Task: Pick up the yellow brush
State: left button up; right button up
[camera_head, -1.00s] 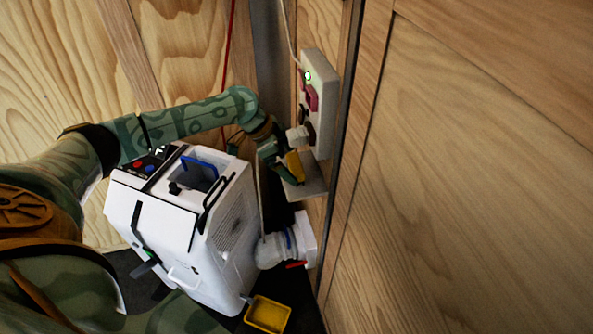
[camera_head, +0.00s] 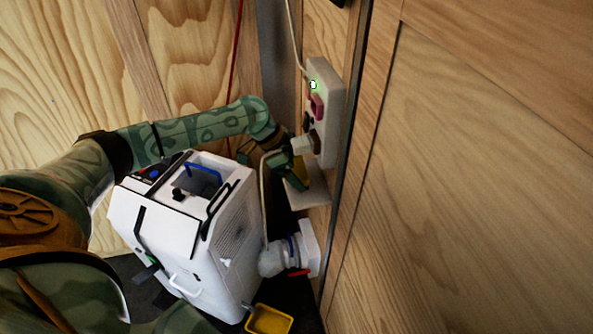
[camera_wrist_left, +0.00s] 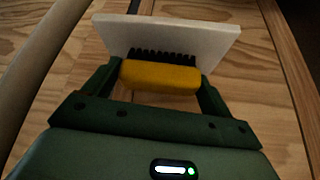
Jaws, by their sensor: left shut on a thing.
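The yellow brush (camera_wrist_left: 160,77) with black bristles lies between the two fingers of my left gripper (camera_wrist_left: 158,82) in the left wrist view. The fingers are shut on its ends, and the bristles point toward a white shelf plate (camera_wrist_left: 170,35). In the head view my left gripper (camera_head: 297,176) is at the small wall shelf (camera_head: 313,193), below a socket panel. The brush is mostly hidden there by the gripper. I cannot tell whether the brush still touches the shelf. My right gripper is not in view.
A light wall panel (camera_head: 327,110) with a plug and a green light is just above the gripper. A white machine (camera_head: 187,235) stands below my left arm. A pipe fitting (camera_head: 272,262) and a yellow tray (camera_head: 268,321) are lower down.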

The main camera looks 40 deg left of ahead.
pick_arm(q)
jog(key=s+a+p, duration=0.2)
jog(key=s+a, duration=0.9)
jog(key=a, duration=0.3)
jog(key=shift+r, duration=0.1)
